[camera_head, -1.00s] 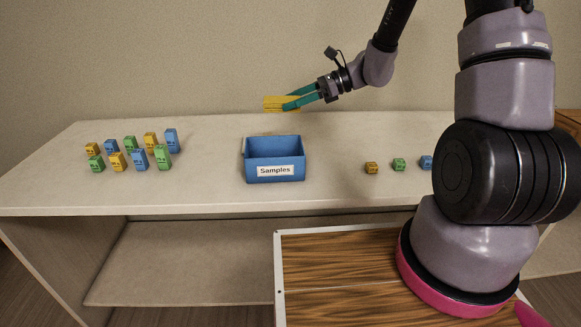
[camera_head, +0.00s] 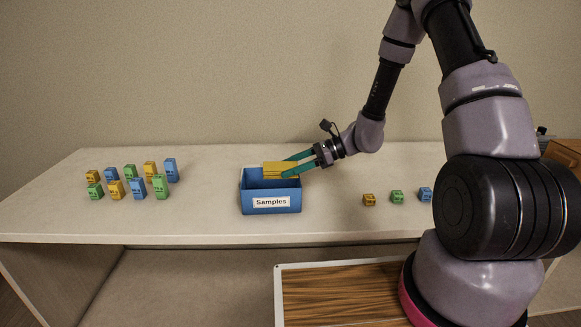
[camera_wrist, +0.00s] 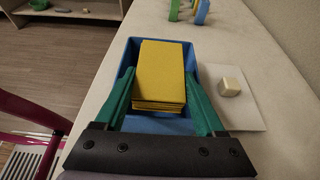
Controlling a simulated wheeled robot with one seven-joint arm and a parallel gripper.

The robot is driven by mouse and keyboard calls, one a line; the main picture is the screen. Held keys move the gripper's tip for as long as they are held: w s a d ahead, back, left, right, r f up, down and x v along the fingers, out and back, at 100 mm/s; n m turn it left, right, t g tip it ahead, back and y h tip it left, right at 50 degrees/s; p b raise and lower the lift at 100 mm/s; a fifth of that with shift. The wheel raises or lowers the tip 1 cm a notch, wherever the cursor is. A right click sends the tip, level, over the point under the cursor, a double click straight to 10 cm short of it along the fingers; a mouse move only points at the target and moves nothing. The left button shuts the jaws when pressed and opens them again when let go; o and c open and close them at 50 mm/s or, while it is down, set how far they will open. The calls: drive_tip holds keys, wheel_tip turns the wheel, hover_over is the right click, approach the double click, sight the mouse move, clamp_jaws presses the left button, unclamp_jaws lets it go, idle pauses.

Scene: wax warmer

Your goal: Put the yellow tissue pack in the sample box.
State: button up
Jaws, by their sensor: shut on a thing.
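The yellow tissue pack (camera_head: 280,169) is a flat stack held between the green fingers of my gripper (camera_head: 296,167). In the wrist view the pack (camera_wrist: 160,75) lies between both fingers of my gripper (camera_wrist: 163,90), which is shut on it. The blue sample box (camera_head: 270,203), labelled "Samples", stands open on the counter. The pack is over the box's opening, at about rim height; I cannot tell how far it dips inside. In the wrist view the box's blue rim (camera_wrist: 207,76) shows around the pack. The box floor is mostly hidden.
Small yellow (camera_head: 369,200), green (camera_head: 397,197) and blue (camera_head: 425,195) cubes sit at the right.

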drive_tip(key=shift+f, duration=0.55)
drive_tip(key=o, duration=1.3)
drive_tip(key=shift+r, duration=0.1)
drive_tip(key=shift+r, duration=0.3)
drive_tip(key=v, duration=1.1)
drive_tip(key=s+d+r+n+t+h, duration=0.2)
drive_tip(key=s+r, duration=0.4)
drive_tip(key=r, duration=0.3)
drive_tip(key=s+d+r+n+t+h, duration=0.2)
drive_tip(key=s+d+r+n+h, duration=0.2)
drive_tip(key=s+r+n, duration=0.3)
drive_tip(key=s+d+r+n+t+h, duration=0.3)
drive_tip(key=s+r+n+h, duration=0.2)
drive_tip(key=r, duration=0.6)
drive_tip(key=shift+s+h, duration=0.3)
drive_tip(key=shift+s, duration=0.5)
